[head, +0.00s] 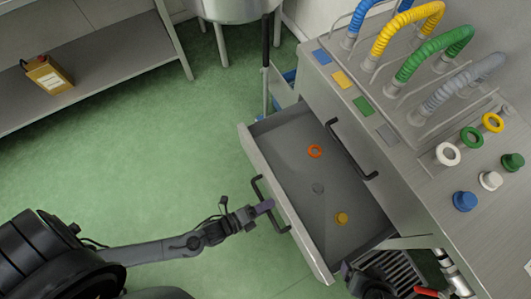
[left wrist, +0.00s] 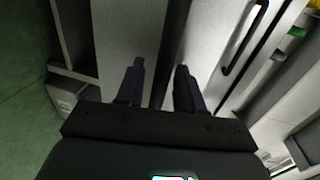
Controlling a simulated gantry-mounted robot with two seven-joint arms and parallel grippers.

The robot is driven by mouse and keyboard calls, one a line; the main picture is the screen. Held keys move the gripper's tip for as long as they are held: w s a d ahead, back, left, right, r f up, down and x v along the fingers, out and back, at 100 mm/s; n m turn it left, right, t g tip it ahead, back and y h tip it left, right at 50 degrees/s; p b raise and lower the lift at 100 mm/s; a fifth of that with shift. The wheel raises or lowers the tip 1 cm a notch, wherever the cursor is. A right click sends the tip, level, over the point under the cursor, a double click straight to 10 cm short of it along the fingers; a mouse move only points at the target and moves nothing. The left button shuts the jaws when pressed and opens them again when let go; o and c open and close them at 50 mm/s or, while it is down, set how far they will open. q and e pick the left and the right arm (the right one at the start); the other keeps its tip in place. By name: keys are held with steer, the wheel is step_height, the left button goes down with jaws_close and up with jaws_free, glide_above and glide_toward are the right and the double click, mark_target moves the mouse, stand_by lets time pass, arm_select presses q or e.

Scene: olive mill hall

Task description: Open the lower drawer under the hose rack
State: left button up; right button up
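The lower drawer (head: 262,161) under the hose rack (head: 400,103) stands pulled well out from the cabinet. Its black bar handle (head: 257,190) is on the front panel. My left gripper (head: 265,207) is at this handle, just outside the drawer front. The upper drawer's handle (head: 352,150) is on the cabinet face behind, and that drawer is shut. A dark part, perhaps my right gripper, shows at the bottom right edge.
An orange ring (head: 315,151), a grey disc (head: 318,188) and a yellow knob (head: 342,218) lie in the drawer. Coloured hoses and caps stand on the cabinet top. A steel vat (head: 236,8) and a bench with a yellow can (head: 48,75) are beyond. The green floor at left is clear.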

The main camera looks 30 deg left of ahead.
arm_select(q)
steer(key=p+v, duration=0.3)
steer(key=v, duration=0.8)
steer(key=shift+w, duration=0.1)
